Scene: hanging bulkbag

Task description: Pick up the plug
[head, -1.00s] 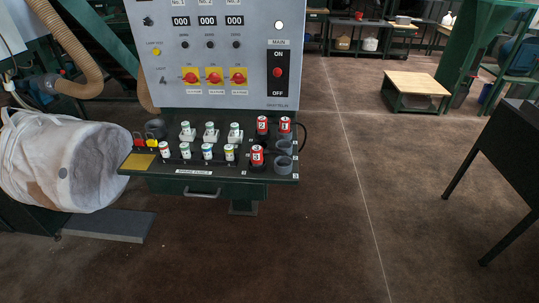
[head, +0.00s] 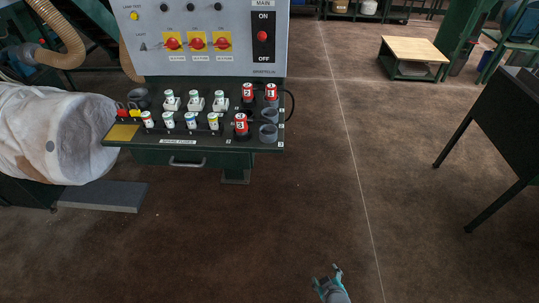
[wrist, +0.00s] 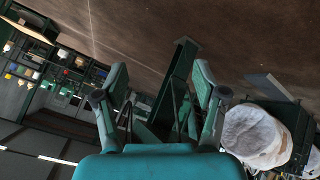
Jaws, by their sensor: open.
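Three red-and-white numbered plugs stand upright at the right of the panel's shelf in the head view: plug 2 (head: 248,94), plug 1 (head: 270,94) and plug 3 (head: 240,125). I cannot tell which is meant by the plug. My gripper (head: 328,275) is at the bottom of the head view, well below and to the right of the shelf. Its fingers are apart and nothing is between them. In the wrist view my gripper (wrist: 160,68) shows two spread fingers in front of floor and a green post; no plug is clear there.
Grey empty sockets (head: 268,133) stand beside the plugs. White fuses (head: 190,120) line the shelf. A white bulk bag (head: 55,135) is at left. A dark table (head: 500,125) is at right and a low wooden-topped stand (head: 413,52) behind. The floor between is clear.

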